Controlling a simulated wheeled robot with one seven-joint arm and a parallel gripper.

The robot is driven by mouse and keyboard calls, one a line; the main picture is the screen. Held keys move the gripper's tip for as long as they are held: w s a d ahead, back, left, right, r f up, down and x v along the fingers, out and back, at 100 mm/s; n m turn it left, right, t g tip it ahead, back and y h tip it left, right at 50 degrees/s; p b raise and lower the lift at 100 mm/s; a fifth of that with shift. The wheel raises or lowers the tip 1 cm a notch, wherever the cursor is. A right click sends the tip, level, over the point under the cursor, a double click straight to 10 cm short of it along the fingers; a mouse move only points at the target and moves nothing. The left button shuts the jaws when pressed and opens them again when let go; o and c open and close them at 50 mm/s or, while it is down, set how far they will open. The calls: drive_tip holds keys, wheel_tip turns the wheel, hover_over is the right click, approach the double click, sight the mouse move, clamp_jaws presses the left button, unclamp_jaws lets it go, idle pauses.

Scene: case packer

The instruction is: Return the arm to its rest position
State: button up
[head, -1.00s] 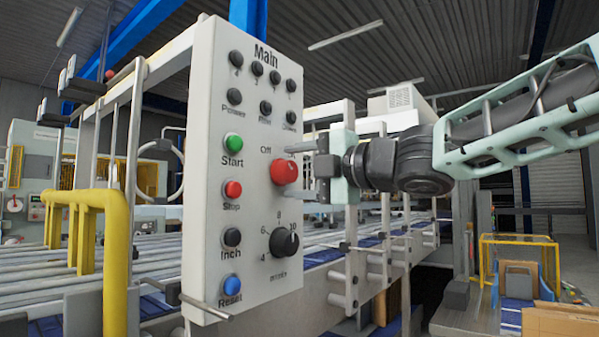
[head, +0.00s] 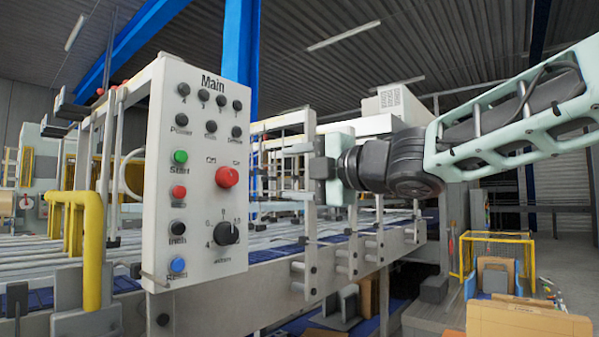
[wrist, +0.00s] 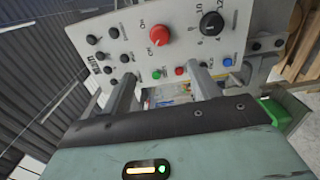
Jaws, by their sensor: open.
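My gripper (head: 285,172) is at the end of my arm, which reaches in from the right in the head view. It points left toward the control panel (head: 202,262) and stands apart from it, to the right of the red rotary knob (head: 228,177). In the wrist view the two fingers of my gripper (wrist: 164,85) are spread, with nothing held between them. The panel (wrist: 133,32) lies beyond the fingertips, with its red knob (wrist: 160,35), black dial (wrist: 212,24) and green button (wrist: 156,75) in sight.
A yellow guard rail (head: 93,250) stands left of the panel. The conveyor (head: 340,257) runs behind and below my gripper. Cardboard boxes (head: 525,325) and a yellow frame (head: 497,238) are at the lower right. The space between gripper and panel is clear.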

idle(0.5)
drive_tip(key=s+d+f+m+g+h, duration=0.1)
drive_tip(key=s+d+f+m+h, duration=0.15)
drive_tip(key=f+m, duration=0.4)
drive_tip(key=s+d+f+m+h, duration=0.2)
drive_tip(key=s+f+m+h, duration=0.15)
drive_tip(key=f, duration=0.65)
drive_tip(key=s+d+f+m+g+h, duration=0.1)
drive_tip(key=s+d+f+m+h, duration=0.2)
drive_tip(key=f, duration=0.5)
drive_tip(key=s+d+f+m+g+h, duration=0.2)
drive_tip(key=s+d+f+m+g, duration=0.2)
drive_tip(key=s+f, duration=0.4)
drive_tip(key=s+d+f+m+g+h, duration=0.2)
drive_tip(key=s+d+f+m+g, duration=0.2)
drive_tip(key=s+f, duration=0.4)
drive_tip(key=s, duration=0.7)
drive_tip(key=shift+d+g+h, duration=0.4)
